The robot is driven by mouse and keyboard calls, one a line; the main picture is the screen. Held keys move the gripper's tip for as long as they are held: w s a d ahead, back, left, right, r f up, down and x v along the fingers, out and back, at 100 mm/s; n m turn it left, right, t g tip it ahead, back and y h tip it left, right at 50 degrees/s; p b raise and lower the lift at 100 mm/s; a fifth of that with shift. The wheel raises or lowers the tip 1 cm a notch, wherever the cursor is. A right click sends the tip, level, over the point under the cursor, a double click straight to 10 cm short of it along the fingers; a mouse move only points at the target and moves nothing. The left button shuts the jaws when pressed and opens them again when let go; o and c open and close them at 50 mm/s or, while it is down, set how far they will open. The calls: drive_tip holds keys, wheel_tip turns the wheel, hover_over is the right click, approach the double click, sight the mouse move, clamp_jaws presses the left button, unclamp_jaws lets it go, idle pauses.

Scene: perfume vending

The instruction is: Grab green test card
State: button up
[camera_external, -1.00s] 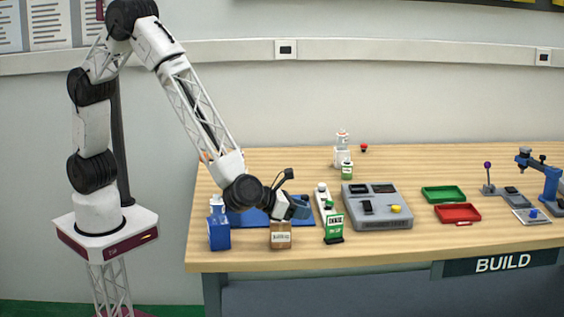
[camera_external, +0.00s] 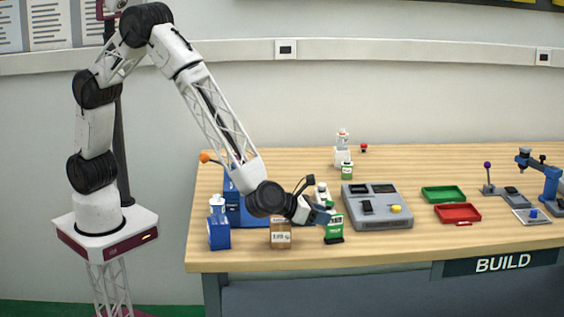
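The green test card (camera_external: 334,236) with a white band stands upright in a dark base near the front of the table, left of the grey console. My gripper (camera_external: 327,214) is right at the upper part of the card and covers its top left from this view. I cannot tell whether the fingers touch the card or are around it. The fingers are too small and dark to show whether they are open or shut.
A brown box (camera_external: 281,234) and a blue box with a white bottle (camera_external: 219,236) stand to the left. The grey console (camera_external: 377,212) is close on the right. Green (camera_external: 443,194) and red (camera_external: 457,213) trays lie further right. The table front is clear.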

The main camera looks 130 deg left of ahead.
sight(343, 220)
drive_tip(key=shift+x, duration=2.6)
clamp_jaws()
